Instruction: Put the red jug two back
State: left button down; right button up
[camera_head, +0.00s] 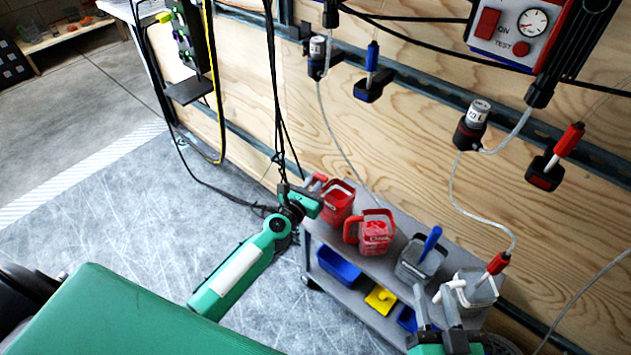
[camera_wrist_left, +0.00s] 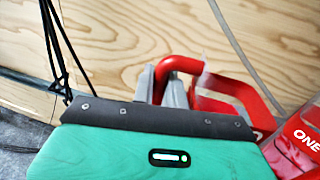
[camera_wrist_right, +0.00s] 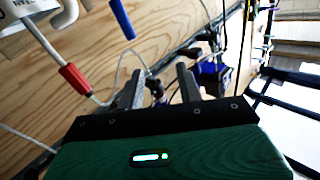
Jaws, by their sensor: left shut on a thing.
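Two red jugs are at the left end of the grey cart (camera_head: 345,258). My left gripper (camera_head: 313,190) is shut on the handle of the left red jug (camera_head: 338,203), whose handle (camera_wrist_left: 182,63) shows between the fingers in the left wrist view. I cannot tell whether this jug touches the cart top; its label is not readable. The other red jug (camera_head: 377,236) stands just right of it, its handle facing left; in the left wrist view it reads "ONE" (camera_wrist_left: 303,140). My right gripper (camera_head: 437,307) is open and empty over the cart's front right, its fingers apart in the right wrist view (camera_wrist_right: 160,90).
A grey container with a blue handle (camera_head: 420,259) and a clear jug with a white handle (camera_head: 473,287) stand further right on the cart. Blue (camera_head: 339,266) and yellow (camera_head: 381,299) bins sit below. Hoses and cables hang along the plywood wall (camera_head: 400,130).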

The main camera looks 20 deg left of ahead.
jog(key=shift+w+d+r+t, duration=0.15)
jog(key=shift+r+t, duration=0.15)
jog(key=shift+r, duration=0.15)
pick_arm(q)
jog(key=c, duration=1.4)
grip_release()
jog(key=shift+f, duration=0.1)
pick_arm(e)
jog(key=shift+r, duration=0.15)
